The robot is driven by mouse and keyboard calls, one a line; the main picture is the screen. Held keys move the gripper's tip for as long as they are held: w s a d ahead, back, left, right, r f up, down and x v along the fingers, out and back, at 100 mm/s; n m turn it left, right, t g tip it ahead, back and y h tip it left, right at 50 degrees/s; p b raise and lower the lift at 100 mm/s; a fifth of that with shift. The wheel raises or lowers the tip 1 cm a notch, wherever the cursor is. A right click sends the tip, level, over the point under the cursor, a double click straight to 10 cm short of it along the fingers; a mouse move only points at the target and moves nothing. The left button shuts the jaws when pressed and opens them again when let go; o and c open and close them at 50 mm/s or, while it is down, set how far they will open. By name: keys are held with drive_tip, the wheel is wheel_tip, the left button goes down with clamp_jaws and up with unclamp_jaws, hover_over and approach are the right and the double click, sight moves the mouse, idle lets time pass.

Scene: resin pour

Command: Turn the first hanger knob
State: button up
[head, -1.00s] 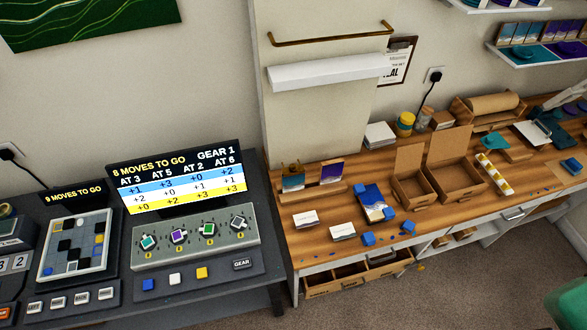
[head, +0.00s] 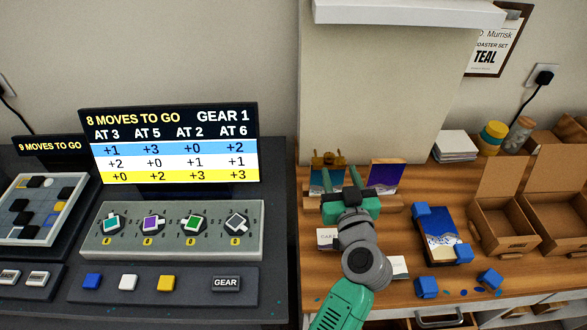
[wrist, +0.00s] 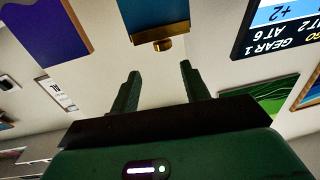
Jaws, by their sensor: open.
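A small brass knob (head: 328,158) sits at the top edge of the left blue card (head: 316,180) on a wooden stand; a matching brass knob (wrist: 163,45) shows in the wrist view, just beyond my fingertips and roughly between them. My teal gripper (head: 350,186) is in front of the stand; in the wrist view its two dark fingers (wrist: 159,68) are apart with nothing between them. I cannot tell how far the knob is from the fingertips. A second card (head: 388,176), purple and blue, stands to the right. It also shows in the wrist view (wrist: 50,30).
On the left, a grey console (head: 172,232) carries several dials below a lit screen (head: 170,142).

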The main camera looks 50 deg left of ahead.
sight(329, 155)
drive_tip(key=x, duration=0.8)
drive_tip(key=shift+s+a+f+b, duration=0.3)
drive_tip(key=shift+a+f+b, duration=0.05)
drive_tip(key=shift+f, duration=0.05)
drive_tip(key=shift+c, duration=0.5)
drive_tip(key=c, duration=0.9)
drive_tip(key=shift+r+p, duration=0.15)
drive_tip(key=shift+p, duration=0.3)
